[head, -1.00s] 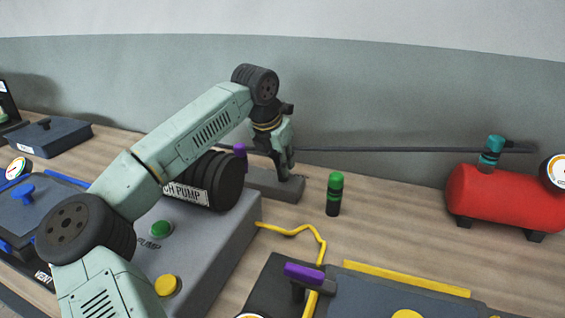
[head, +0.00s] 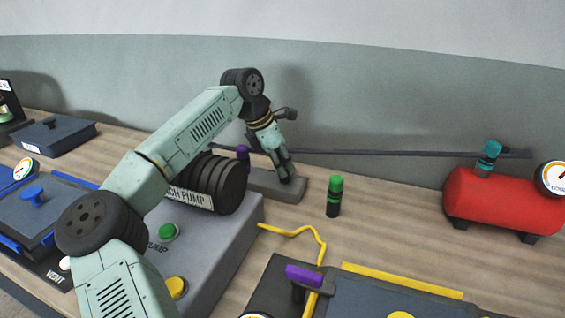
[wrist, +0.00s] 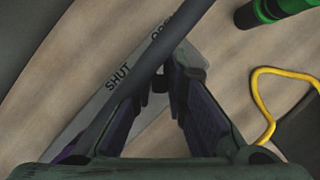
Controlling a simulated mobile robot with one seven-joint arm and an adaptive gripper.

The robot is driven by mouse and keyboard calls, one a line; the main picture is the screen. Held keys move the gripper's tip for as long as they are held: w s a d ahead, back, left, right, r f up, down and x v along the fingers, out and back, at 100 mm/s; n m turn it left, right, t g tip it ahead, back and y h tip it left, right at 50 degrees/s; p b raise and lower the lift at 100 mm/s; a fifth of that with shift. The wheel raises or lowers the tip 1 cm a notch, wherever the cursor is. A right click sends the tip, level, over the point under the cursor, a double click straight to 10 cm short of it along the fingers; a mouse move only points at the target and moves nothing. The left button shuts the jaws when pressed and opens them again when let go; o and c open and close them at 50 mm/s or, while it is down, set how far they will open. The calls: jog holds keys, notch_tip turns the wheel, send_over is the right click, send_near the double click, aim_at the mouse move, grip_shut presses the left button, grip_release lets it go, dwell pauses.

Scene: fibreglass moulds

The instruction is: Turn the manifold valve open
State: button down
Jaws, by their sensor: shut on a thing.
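The manifold valve's grey block (head: 262,182) lies on the bench behind the pump. In the wrist view its pale plate (wrist: 100,108) carries the words SHUT and OPEN. My gripper (head: 287,178) points down at the right part of the block. In the wrist view my gripper (wrist: 165,78) has its fingertips close together around a small dark part, which I take to be the valve handle. The fingers and a dark pipe crossing in front hide most of it. I cannot tell how far the handle is turned.
The black pump (head: 218,182) stands close left of the block. A green-capped bottle (head: 334,196) stands just to the right. A dark pipe (head: 390,153) runs along the wall to a red tank (head: 505,200). A yellow hose (head: 300,232) lies in front.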

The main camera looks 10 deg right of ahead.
jog(key=shift+s+f, duration=0.1)
jog(key=shift+f, duration=0.1)
jog(key=c, duration=1.6)
grip_release()
jog(key=shift+r, duration=0.2)
jog(key=v, duration=1.1)
jog(key=shift+r, duration=0.45)
